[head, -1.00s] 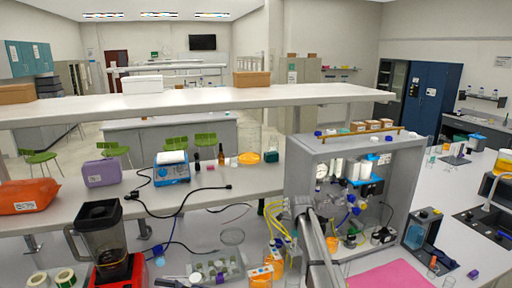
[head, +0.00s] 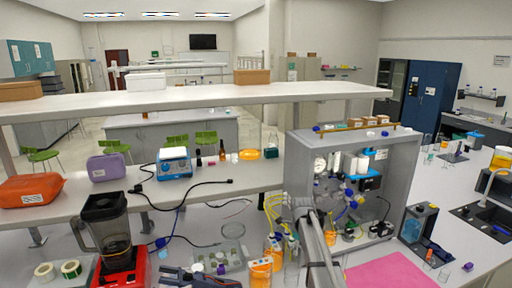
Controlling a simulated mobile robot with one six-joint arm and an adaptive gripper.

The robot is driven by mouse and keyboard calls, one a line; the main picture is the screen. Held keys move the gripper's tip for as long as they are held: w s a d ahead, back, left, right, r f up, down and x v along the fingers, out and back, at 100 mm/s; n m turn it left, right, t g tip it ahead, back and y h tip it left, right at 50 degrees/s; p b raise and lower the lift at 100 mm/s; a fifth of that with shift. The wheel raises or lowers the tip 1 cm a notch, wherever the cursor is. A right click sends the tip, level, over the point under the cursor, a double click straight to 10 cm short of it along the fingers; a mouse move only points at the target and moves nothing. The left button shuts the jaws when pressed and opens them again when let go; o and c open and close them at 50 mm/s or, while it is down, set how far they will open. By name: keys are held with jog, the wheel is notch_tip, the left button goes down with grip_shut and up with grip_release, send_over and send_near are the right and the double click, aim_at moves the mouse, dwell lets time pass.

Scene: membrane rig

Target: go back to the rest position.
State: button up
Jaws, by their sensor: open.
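My gripper (head: 168,276) shows at the bottom edge of the head view, left of centre. It is dark with blue and red parts, its jaws are open, and nothing shows between them. It is low over the near bench, just right of the red blender base and in front of the tray of small vessels (head: 218,258). The lower part of the gripper is cut off by the picture edge. My grey arm link runs up from the bottom edge in front of the membrane rig (head: 405,180) and hides part of its lower left.
The blender (head: 105,235) stands left of my gripper. Orange-filled bottles (head: 261,272) stand to its right, near yellow tubing. A pink mat (head: 390,272) lies right of my arm. A long white shelf (head: 200,98) crosses behind. Black cables lie on the bench.

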jog(key=s+f+n+b, duration=0.8)
jog(key=s+n, duration=0.4)
jog(key=s, duration=0.2)
jog(key=s+f+n+b, duration=0.8)
jog(key=s+n, duration=0.4)
jog(key=s, duration=0.2)
jog(key=shift+d+f, duration=0.15)
